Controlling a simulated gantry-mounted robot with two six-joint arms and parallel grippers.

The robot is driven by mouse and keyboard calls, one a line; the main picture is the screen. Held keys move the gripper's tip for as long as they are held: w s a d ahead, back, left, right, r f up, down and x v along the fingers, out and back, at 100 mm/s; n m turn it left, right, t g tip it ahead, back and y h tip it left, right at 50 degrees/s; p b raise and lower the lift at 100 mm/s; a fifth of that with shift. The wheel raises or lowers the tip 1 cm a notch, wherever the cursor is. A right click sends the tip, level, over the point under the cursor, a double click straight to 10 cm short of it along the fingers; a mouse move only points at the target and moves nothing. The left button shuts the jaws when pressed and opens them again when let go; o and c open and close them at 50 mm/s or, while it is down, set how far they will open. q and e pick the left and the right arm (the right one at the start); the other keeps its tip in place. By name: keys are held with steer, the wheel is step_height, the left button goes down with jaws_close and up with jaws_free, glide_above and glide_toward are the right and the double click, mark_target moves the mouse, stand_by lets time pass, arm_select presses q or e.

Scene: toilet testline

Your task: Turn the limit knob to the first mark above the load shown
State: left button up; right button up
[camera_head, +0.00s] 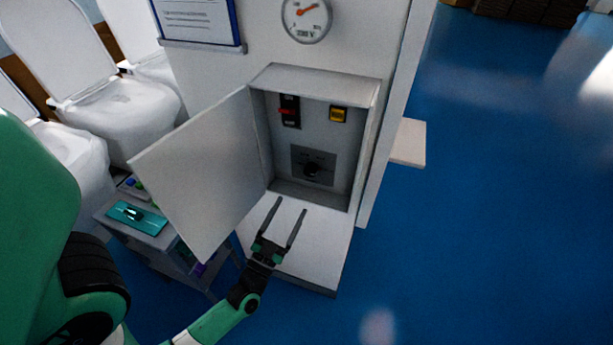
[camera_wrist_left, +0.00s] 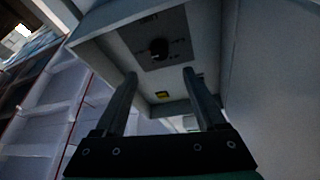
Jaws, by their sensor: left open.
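The limit knob (camera_head: 311,170) is a dark round knob on a grey plate low inside an open wall box (camera_head: 366,135). It also shows in the left wrist view (camera_wrist_left: 158,48), with small marks around it too blurred to read. A round dial gauge (camera_head: 306,16) with an orange-red needle is above the box, labelled in volts; its numbers are too small to read. My left gripper (camera_head: 286,206) is open and empty, in front of and below the knob, apart from it. In the wrist view the knob lies beyond and between the fingertips. My right gripper is not in view.
The box door (camera_head: 200,170) hangs open to the left. A red-and-black switch (camera_head: 289,111) and a yellow switch (camera_head: 338,114) are above the knob. A cart with a teal item (camera_head: 137,216) and several white toilets (camera_head: 125,110) stand left.

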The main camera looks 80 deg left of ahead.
mark_target(309, 173)
arm_select(q)
steer(key=x, duration=1)
steer(key=shift+w+a+r+p, duration=0.15)
steer(key=shift+w+a+p, duration=0.05)
steer(key=shift+w+p, duration=0.1)
steer(key=shift+s, duration=0.1)
jaws_close()
